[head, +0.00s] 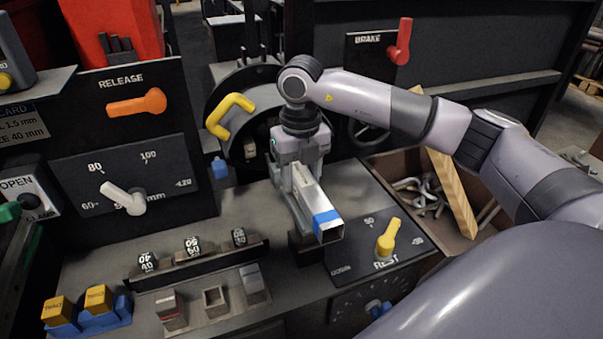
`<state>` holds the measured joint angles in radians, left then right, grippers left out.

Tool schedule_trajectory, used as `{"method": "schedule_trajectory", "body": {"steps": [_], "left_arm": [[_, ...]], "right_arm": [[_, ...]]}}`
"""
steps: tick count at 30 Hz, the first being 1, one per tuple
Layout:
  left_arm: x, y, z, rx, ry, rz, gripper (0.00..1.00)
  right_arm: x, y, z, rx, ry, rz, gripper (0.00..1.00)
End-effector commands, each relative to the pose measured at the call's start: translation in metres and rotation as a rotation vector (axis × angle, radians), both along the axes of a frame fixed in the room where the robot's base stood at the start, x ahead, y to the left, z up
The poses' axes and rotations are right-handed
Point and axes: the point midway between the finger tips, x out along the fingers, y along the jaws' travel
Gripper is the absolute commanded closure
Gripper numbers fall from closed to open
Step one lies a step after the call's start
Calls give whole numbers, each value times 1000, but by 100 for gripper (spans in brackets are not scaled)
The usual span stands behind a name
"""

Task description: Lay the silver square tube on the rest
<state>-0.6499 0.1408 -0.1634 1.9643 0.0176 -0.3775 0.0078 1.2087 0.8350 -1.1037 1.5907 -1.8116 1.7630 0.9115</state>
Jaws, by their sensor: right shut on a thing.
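The silver square tube (308,190) is in the middle of the head view, with a blue band near its open front end. My right gripper (300,172) is shut on it from above, toward its rear part. The tube points toward the lower right. A dark block (301,247) stands below its front end; I cannot tell whether the tube touches it. The yellow lever (388,238) on the panel marked REST is just right of the tube's front end. My left gripper is not in view.
A yellow handle (231,115) is close left of my right gripper. A black rack (195,259) of numbered pieces stands left of the tube. A bin (408,165) of metal scraps and a wood strip is at right. An orange RELEASE lever (137,103) is on the left panel.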

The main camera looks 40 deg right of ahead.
Motion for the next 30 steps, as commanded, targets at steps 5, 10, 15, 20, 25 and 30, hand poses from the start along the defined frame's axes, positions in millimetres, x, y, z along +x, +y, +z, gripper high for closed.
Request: {"method": "schedule_trajectory", "body": {"steps": [5, 10, 15, 20, 25, 30], "left_arm": [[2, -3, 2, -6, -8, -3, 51], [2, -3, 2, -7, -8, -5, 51], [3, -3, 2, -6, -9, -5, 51], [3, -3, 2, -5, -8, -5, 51], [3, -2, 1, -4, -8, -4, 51], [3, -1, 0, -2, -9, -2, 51]], "right_arm": [[0, 0, -5, 0, -3, 0, 100], [0, 0, -5, 0, -3, -1, 100], [0, 0, -5, 0, -3, -1, 50], [0, 0, -5, 1, -2, -1, 23], [0, 0, -7, -1, 2, 0, 23], [0, 0, 5, 0, -1, -1, 23]]}}
